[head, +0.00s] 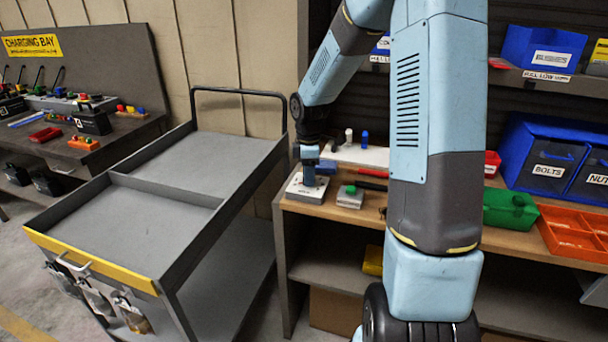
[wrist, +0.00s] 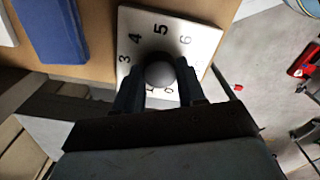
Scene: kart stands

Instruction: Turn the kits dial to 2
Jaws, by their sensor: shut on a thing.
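The kits dial is a white plate (wrist: 202,42) with printed numbers around a dark round knob (wrist: 159,68). The numbers 3, 4, 5 and 6 are readable in the wrist view; those nearer my gripper are mostly hidden. No pointer mark on the knob can be made out. In the head view the dial's pale box (head: 296,191) sits at the left end of the shelf bench. My gripper (wrist: 157,84) is shut on the knob, one finger on each side. In the head view my gripper (head: 308,178) reaches down onto the box from above.
The wooden bench (head: 330,212) holds a grey box with a green button (head: 349,196) and a red bar (head: 370,186) close by. A blue block (wrist: 52,28) lies beside the plate. A grey cart (head: 140,225) with empty trays stands left of the bench.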

